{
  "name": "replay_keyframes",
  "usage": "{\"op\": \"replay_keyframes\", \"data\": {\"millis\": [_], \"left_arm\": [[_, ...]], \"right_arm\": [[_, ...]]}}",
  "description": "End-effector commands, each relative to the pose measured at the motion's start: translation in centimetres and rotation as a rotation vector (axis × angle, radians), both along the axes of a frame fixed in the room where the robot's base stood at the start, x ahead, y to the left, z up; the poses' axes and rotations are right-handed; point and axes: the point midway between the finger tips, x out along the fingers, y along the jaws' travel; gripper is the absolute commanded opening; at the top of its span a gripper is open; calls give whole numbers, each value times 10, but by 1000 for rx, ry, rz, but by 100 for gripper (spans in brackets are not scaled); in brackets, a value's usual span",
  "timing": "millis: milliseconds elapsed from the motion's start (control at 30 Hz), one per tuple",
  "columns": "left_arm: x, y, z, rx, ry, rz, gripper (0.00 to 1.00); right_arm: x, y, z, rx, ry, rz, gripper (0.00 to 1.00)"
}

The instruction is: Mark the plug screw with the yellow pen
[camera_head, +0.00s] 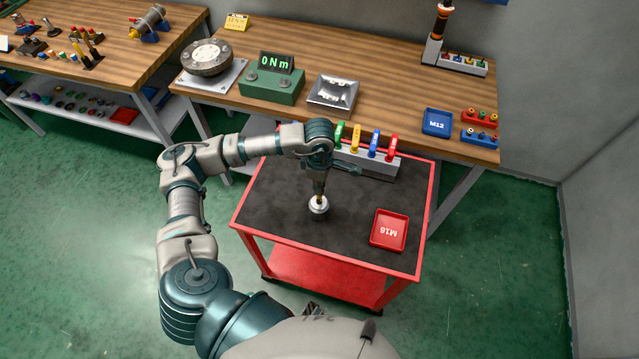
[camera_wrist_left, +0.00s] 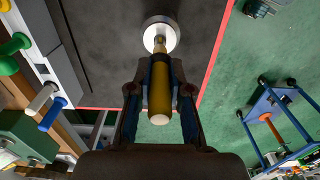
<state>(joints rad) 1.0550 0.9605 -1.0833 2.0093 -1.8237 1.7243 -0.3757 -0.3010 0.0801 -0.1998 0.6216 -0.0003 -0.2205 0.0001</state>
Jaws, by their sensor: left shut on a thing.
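My left gripper (camera_head: 319,186) points down over the black top of the red cart. In the left wrist view its fingers (camera_wrist_left: 160,85) are shut on the yellow pen (camera_wrist_left: 159,98), which is held between them with its tip pointing away from the palm. The plug screw, a round silver piece (camera_head: 318,205), stands on the cart top straight below the gripper. In the left wrist view the pen tip overlaps the middle of the plug screw (camera_wrist_left: 168,25). I cannot tell whether the tip touches it. My right gripper is not in view.
A grey rack (camera_head: 366,162) with several coloured upright pieces stands at the cart's back edge. A red M16 tray (camera_head: 389,230) lies right of the plug screw. The workbench (camera_head: 385,95) behind holds a green 0 N m display (camera_head: 272,88) and a blue M12 tray (camera_head: 437,122).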

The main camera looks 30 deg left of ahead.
Motion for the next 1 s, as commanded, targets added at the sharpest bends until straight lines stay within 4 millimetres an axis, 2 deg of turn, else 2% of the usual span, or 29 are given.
{"op": "replay_keyframes", "data": {"millis": [267,1000], "left_arm": [[-1,0,1,0,5,-1,0],[-1,0,50,1,0,0,0]], "right_arm": [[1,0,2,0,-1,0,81],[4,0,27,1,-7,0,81]]}}
